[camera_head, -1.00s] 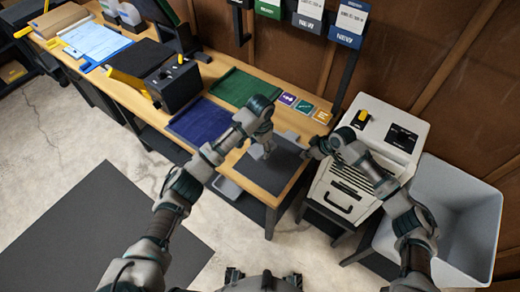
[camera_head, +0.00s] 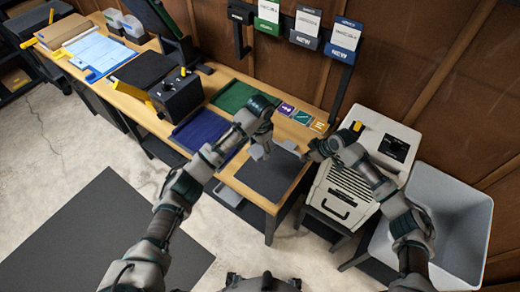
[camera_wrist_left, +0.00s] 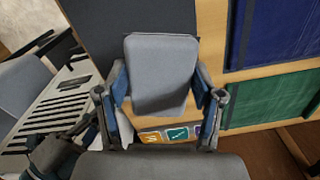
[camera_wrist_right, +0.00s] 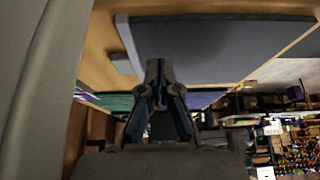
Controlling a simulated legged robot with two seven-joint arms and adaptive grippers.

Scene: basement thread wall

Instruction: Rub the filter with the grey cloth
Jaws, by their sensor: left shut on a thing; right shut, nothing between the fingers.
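My left gripper (camera_head: 260,150) is shut on the grey cloth, a flat rounded pad (camera_wrist_left: 160,65) that fills the space between its fingers in the left wrist view. It is above the bench's dark grey mat (camera_head: 268,178); whether the cloth touches the mat is unclear. My right gripper (camera_head: 314,152) is shut and empty, between the mat and a cream box (camera_head: 345,190) with dark slats. In the right wrist view its fingers (camera_wrist_right: 160,72) are together. I cannot tell for certain which thing is the filter.
The wooden bench (camera_head: 240,187) also carries a blue mat (camera_head: 202,130), a green mat (camera_head: 235,97), a black device (camera_head: 178,93) and small coloured cards (camera_head: 302,117). A large grey bin (camera_head: 440,215) stands right of the cream box. The wall is behind.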

